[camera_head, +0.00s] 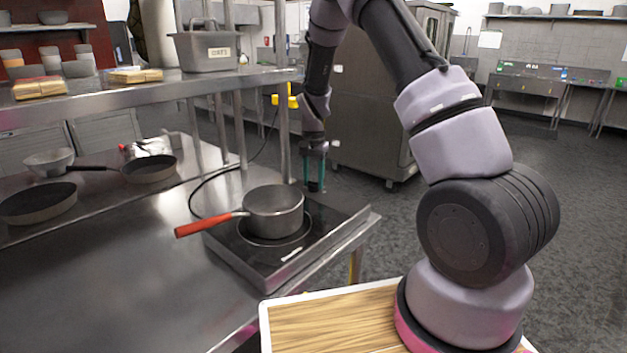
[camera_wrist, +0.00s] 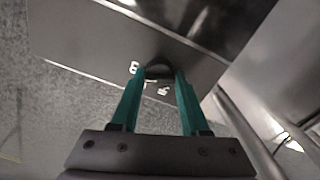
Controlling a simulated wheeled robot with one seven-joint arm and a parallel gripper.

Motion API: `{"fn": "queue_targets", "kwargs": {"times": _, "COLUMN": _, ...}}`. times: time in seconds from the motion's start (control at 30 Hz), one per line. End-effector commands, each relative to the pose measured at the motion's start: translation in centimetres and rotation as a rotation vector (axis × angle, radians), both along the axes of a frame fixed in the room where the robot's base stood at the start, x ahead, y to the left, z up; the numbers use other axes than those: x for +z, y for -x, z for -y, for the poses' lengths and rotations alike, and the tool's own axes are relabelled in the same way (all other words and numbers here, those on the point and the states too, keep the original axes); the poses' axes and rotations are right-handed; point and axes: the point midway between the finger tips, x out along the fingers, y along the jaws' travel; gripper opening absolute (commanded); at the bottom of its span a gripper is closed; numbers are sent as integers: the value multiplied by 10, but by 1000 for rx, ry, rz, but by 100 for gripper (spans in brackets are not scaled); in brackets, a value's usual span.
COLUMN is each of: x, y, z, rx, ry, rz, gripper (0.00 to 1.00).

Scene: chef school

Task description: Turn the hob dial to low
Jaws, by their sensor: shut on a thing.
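The portable hob (camera_head: 235,257) sits on the steel counter, its black top facing up. A steel saucepan (camera_head: 274,212) with a red handle stands on it. My gripper (camera_head: 315,186) reaches down at the hob's far right side, behind the pan. In the wrist view, the two green fingers of my gripper (camera_wrist: 160,80) are closed on the dark round hob dial (camera_wrist: 157,68), one on each side. White markings show on the panel beside the dial, partly covered by the fingers. The dial's pointer cannot be made out, so its setting is unclear. The head view does not show the dial.
Two frying pans (camera_head: 38,203) lie on the counter at left. A steel shelf (camera_head: 150,92) with a grey bin (camera_head: 207,50) runs above it, its post (camera_head: 284,120) close to my forearm. The counter's front left is clear. Open floor lies right of the hob.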

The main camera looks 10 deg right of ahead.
Motion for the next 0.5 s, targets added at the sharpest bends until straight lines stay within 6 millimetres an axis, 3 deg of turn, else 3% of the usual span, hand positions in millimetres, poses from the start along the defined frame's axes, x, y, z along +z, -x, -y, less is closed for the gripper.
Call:
{"fn": "queue_targets", "kwargs": {"times": 0.23, "x": 1, "y": -1, "z": 0, "rx": -1, "ry": -1, "rz": 2, "gripper": 0}}
{"fn": "queue_targets", "kwargs": {"times": 0.27, "x": 1, "y": -1, "z": 0, "rx": -1, "ry": -1, "rz": 2, "gripper": 49}}
{"fn": "queue_targets", "kwargs": {"times": 0.33, "x": 1, "y": -1, "z": 0, "rx": -1, "ry": 0, "rz": 1, "gripper": 75}}
{"fn": "queue_targets", "kwargs": {"times": 0.5, "x": 0, "y": 0, "z": 0, "rx": 0, "ry": -1, "rz": 1, "gripper": 75}}
